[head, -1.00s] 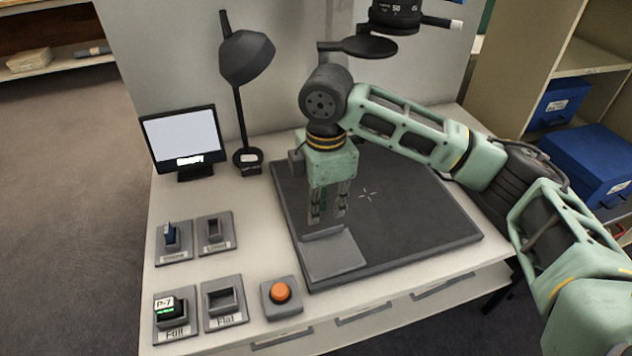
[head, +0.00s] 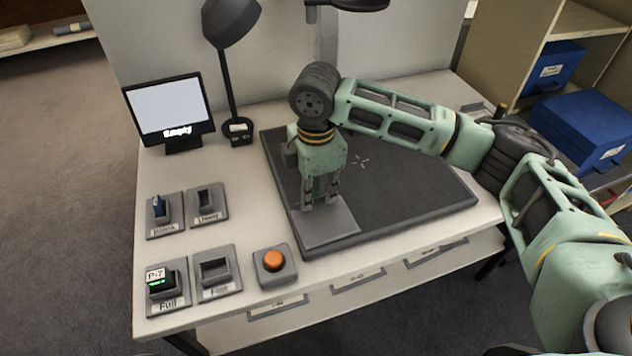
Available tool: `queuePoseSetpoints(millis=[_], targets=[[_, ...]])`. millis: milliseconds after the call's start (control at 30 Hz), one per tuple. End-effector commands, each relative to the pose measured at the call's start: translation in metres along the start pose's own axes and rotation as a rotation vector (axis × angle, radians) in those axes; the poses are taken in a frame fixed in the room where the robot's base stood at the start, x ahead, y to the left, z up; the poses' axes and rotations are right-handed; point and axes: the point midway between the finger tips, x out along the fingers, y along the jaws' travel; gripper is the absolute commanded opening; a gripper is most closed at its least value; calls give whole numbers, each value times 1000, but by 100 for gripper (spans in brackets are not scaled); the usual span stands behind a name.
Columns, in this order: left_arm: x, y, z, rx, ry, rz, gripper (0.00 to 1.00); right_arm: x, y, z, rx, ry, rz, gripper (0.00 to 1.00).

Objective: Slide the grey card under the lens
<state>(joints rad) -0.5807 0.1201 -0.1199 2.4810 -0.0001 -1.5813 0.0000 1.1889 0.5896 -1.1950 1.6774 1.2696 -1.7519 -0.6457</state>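The grey card (head: 326,226) lies flat at the front left of the dark board (head: 410,190), near its front edge. A pale cross mark (head: 361,162) is on the board, behind and right of the card. My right gripper (head: 320,203) points down at the card's back part, its fingers apart with a gap between them. The fingertips are at or just above the card; I cannot tell if they touch it. My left gripper is not in view.
A monitor (head: 170,110) and a black lamp (head: 231,25) stand at the back left. Labelled sockets, including one marked Full (head: 165,287), and an orange button (head: 273,260) are left of the board. Blue boxes (head: 580,128) fill shelves at right. The board right of the card is clear.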

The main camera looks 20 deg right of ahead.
Motion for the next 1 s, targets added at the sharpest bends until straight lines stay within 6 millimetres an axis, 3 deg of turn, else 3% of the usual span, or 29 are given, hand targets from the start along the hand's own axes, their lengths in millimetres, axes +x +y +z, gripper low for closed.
queuePoseSetpoints(millis=[400, 567, 1000], targets=[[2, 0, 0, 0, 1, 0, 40, 9, 0, 0, 0, -1, 0, 12], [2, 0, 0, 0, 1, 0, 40, 9, 0, 0, 0, -1, 1, 0], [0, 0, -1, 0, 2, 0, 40, 8, 0, 0, 1, 0, 0, 0]])
